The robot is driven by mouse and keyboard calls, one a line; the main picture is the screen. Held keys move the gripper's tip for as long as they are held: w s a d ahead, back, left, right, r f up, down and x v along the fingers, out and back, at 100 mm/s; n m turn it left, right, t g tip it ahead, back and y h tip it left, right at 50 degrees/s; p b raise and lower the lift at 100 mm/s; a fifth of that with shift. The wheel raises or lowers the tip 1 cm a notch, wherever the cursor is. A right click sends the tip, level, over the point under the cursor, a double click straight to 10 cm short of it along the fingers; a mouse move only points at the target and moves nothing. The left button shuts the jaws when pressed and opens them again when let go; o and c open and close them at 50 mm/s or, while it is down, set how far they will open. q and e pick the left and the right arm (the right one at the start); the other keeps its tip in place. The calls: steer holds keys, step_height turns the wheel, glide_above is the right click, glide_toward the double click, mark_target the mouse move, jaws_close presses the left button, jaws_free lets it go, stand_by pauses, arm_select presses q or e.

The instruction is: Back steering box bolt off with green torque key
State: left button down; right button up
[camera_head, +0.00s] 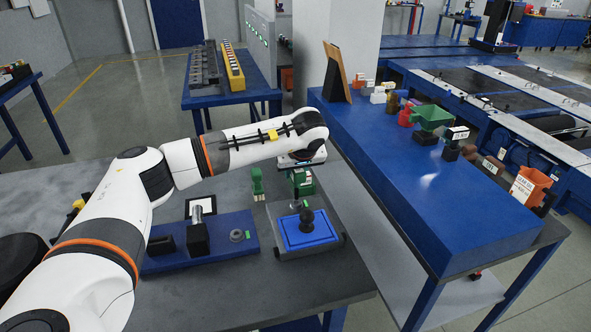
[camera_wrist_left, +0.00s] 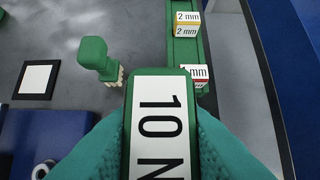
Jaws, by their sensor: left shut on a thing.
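My left gripper (camera_head: 300,167) is over the grey table, partly hidden under its wrist. In the left wrist view its teal pads are shut on a green torque key (camera_wrist_left: 155,125) with a white label reading "10 N". My right gripper is not in view.
A blue fixture base (camera_head: 165,262) with black blocks and a ring is left of the box. A black-framed white square (camera_head: 201,206) lies behind it. A green rail (camera_wrist_left: 186,50) holds 1 mm and 2 mm blocks. A blue bench (camera_head: 430,205) stands to the right.

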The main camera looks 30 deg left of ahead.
arm_select(q)
steer(key=shift+f, duration=0.2)
stand_by(0.5)
steer(key=shift+f+b, duration=0.55)
steer(key=shift+f, duration=0.35)
steer(key=n+g+p, duration=0.1)
steer(key=n, duration=0.1)
steer(key=shift+r+n+y, duration=0.15)
steer(key=shift+n+y, duration=0.25)
steer(key=shift+s+a+n+g, duration=0.1)
steer(key=shift+n+g, duration=0.25)
steer(key=shift+n, duration=0.25)
steer(key=shift+s+a+n+g, duration=0.1)
steer(key=shift+n+g, duration=0.25)
steer(key=shift+n, duration=0.25)
